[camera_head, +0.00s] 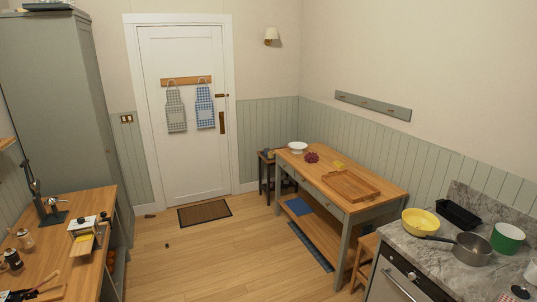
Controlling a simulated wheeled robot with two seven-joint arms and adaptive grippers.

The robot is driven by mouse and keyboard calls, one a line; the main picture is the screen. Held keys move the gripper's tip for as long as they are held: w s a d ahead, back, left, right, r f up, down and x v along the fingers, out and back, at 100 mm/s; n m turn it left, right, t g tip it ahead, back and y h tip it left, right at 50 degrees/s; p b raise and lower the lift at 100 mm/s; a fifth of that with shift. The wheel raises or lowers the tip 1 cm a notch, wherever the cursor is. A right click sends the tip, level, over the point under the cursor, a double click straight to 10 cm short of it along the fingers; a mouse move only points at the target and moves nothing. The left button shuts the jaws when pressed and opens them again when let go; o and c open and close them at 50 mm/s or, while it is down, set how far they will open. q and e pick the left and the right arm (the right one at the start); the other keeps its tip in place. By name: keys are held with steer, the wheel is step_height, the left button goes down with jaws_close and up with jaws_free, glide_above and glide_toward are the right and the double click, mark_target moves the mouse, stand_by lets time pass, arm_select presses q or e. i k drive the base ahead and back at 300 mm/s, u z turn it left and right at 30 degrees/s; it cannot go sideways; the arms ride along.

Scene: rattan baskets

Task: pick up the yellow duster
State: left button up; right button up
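A small flat yellow thing (338,164), which looks like a folded duster, lies on the wooden table (310,177) near its back edge. It is between a dark red object (312,157) and a wooden tray (350,180). It is too small to make out its texture. Another yellow patch (84,238) shows at a white box-like item on the left counter; I cannot tell what it is. Neither of my grippers is in view.
A wooden counter (50,262) with bottles stands at left. A stool (364,258) stands by the table. The middle floor (220,255) is mostly clear.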

mark_target(337, 163)
steer(key=i, duration=2)
